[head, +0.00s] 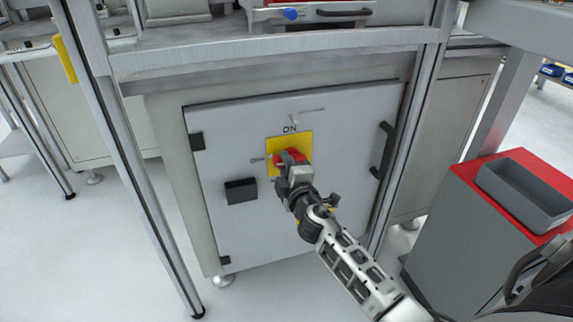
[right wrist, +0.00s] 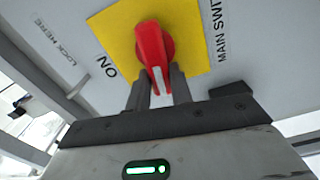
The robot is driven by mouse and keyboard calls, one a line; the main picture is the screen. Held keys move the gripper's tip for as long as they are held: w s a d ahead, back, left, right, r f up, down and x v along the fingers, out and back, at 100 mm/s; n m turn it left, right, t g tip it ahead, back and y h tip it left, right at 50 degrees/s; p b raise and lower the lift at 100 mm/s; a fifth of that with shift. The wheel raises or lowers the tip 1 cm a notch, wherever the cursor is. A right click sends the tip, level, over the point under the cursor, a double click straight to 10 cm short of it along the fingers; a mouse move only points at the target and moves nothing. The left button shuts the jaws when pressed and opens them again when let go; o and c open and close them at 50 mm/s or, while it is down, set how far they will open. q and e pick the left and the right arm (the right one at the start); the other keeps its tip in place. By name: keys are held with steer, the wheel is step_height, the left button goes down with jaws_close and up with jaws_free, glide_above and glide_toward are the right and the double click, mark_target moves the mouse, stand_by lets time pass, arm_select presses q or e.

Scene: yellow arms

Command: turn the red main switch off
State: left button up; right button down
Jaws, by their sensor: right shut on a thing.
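The red main switch (right wrist: 150,45) is a rotary handle on a yellow plate (head: 305,140) on the front of a grey cabinet door. The word "ON" stands beside the plate, above it in the head view. My right gripper (right wrist: 158,88) is shut on the red switch, one finger on each side of the handle's near end. In the right wrist view the handle's white mark lies between the fingers and does not point straight at "ON". In the head view the gripper hides part of the red switch (head: 290,156). My left gripper is not in view.
The cabinet door (head: 230,130) has a black box (head: 241,190) left of the switch and a black handle (head: 382,150) on the right. Metal frame posts stand on both sides. A red-topped cabinet with a grey bin (head: 525,195) stands at right.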

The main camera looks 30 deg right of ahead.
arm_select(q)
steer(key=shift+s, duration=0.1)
arm_select(e)
steer(key=shift+f+n, duration=0.15)
steer(key=shift+n, duration=0.75)
steer(key=c, duration=1.2)
jaws_free()
steer(key=shift+c, duration=0.2)
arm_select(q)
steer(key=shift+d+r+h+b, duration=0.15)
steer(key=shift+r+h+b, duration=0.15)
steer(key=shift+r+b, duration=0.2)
arm_select(e)
steer(key=v, duration=1.5)
steer(key=shift+s, duration=0.45)
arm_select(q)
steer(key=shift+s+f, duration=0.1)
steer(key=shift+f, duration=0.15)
arm_select(e)
steer(key=shift+f, duration=0.1)
